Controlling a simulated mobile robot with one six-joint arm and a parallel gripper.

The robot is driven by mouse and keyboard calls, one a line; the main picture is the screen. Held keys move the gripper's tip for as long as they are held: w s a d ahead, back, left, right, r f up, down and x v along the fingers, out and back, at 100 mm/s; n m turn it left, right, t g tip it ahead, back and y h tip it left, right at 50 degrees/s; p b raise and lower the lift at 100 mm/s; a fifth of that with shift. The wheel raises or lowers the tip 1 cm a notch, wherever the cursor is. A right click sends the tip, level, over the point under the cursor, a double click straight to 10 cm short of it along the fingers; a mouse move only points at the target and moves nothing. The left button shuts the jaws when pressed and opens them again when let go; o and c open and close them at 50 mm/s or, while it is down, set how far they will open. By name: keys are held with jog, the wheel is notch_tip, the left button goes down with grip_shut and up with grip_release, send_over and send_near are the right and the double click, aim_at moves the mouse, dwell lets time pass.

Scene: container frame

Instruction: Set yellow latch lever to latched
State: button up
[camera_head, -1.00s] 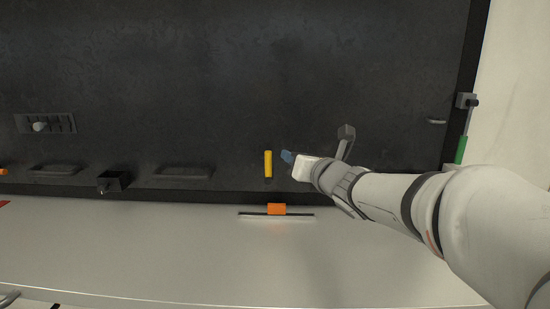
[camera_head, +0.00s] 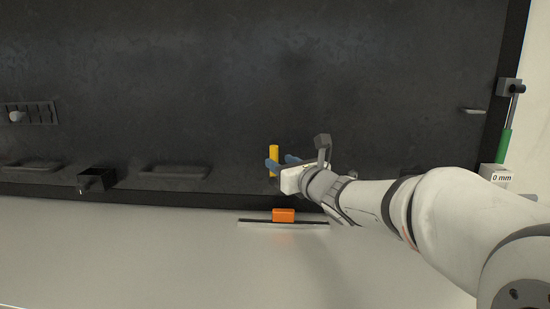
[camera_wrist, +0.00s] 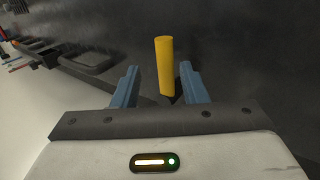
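The yellow latch lever (camera_head: 274,158) stands upright against the dark panel in the head view, its lower part hidden by my gripper.
A black box with a knob (camera_head: 96,180) and recessed handles (camera_head: 175,172) are to the left. A green cylinder fixture (camera_head: 505,146) is at the right edge.

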aim_at(276, 158)
jog(key=shift+d+p+x, duration=0.25)
jog(key=shift+p+x, duration=0.6)
jog(key=shift+x, duration=1.95)
jog(key=shift+w, duration=0.15)
grip_shut()
